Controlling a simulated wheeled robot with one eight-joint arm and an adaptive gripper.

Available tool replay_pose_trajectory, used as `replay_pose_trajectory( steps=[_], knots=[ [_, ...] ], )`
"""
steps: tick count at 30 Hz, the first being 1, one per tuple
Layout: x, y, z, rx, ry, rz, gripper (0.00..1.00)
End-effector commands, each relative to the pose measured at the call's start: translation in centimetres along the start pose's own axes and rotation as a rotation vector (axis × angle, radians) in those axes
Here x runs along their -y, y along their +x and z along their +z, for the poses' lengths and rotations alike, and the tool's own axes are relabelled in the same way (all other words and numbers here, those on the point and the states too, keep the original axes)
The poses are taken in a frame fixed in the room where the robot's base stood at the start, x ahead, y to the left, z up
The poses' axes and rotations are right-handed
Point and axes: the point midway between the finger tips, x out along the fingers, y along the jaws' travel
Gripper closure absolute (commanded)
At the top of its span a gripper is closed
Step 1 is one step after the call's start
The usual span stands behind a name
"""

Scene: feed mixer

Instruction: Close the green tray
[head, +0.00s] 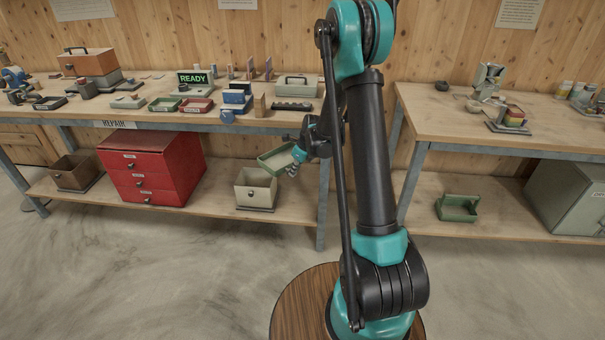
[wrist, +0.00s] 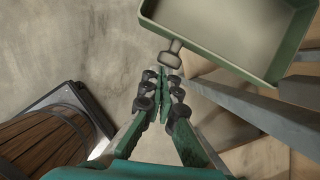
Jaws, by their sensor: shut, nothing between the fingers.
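The green tray (head: 268,160) shows in the head view below the front edge of the left bench, open at the top and looking empty. In the wrist view the same green tray (wrist: 285,66) fills the upper right, with a pale inside and a knob handle (wrist: 172,55) on its near wall. My gripper (wrist: 161,78) is shut and empty, its fingertips close to the knob; I cannot tell if they touch. In the head view my gripper (head: 293,169) is small, at the tray's lower right side, partly hidden by my arm.
A beige bin (head: 255,188) and a red drawer cabinet (head: 152,167) stand on the low shelf. Another green tray (head: 458,208) sits on the right bench's shelf. The left bench top (head: 140,115) is crowded. The floor (head: 150,270) in front is clear.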

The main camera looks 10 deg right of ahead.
Motion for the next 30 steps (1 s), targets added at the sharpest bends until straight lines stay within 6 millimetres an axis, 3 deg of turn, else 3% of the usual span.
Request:
replay_pose_trajectory(
  steps=[8,18,30],
  knots=[
    [-0.2,1.7,4.2,0.0,-0.004,0.001,1.0],
    [1.1,3.5,8.7,0.0,-0.003,0.0,1.0],
    [2.9,4.7,11.7,0.0,0.065,-0.027,1.0]
  ],
)
